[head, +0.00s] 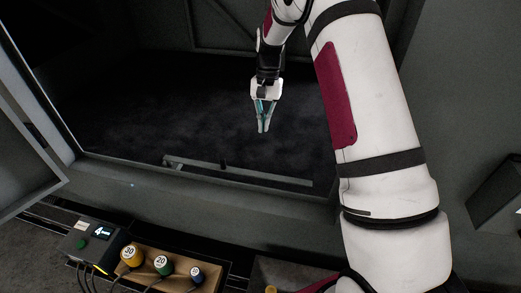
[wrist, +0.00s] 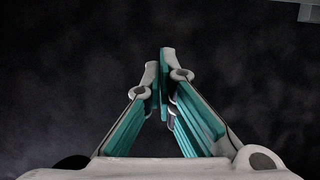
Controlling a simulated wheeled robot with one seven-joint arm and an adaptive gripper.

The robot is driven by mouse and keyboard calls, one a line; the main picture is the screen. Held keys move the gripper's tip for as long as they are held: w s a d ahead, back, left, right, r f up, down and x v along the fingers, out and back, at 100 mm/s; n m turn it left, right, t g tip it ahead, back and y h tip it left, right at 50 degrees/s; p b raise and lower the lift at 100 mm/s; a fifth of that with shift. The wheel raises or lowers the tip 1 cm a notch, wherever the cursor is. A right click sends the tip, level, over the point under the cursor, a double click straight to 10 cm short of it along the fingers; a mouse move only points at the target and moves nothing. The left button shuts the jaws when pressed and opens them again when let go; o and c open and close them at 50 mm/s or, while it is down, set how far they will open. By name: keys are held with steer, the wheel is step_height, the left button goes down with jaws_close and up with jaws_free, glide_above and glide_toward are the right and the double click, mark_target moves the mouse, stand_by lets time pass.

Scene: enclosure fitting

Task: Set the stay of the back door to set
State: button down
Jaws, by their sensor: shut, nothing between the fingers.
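My gripper (head: 264,130) hangs below my arm over the dark floor of the enclosure, inside its opening. Its teal fingers are together and empty; the wrist view also shows the fingertips (wrist: 161,62) meeting over the dark floor. A thin grey bar (head: 245,173), which may be the stay, lies along the lower edge of the opening. It has a small bracket-like piece at its left end and is below and apart from my gripper. A grey door panel (head: 22,155) stands swung out at the left; I cannot tell if it is the back door. No setting mark is readable.
A control box (head: 90,241) with a lit display and green button stands at the lower left. Beside it a brown tray (head: 212,271) holds yellow, green and blue numbered pieces. My arm hides the opening's right side. The enclosure floor (head: 190,110) looks clear.

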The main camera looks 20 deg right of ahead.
steer(key=b+x, duration=0.1)
steer(key=x, duration=0.9)
steer(key=shift+f, duration=0.15)
steer(key=shift+s+a+r, duration=0.15)
steer(key=shift+s+a, duration=0.25)
steer(key=shift+s, duration=0.15)
steer(key=shift+s+a+r, duration=0.15)
steer(key=shift+s+a, duration=0.2)
steer(key=shift+s, duration=0.15)
steer(key=shift+s+a, duration=0.35)
steer(key=shift+s, duration=0.2)
steer(key=shift+s, duration=0.1)
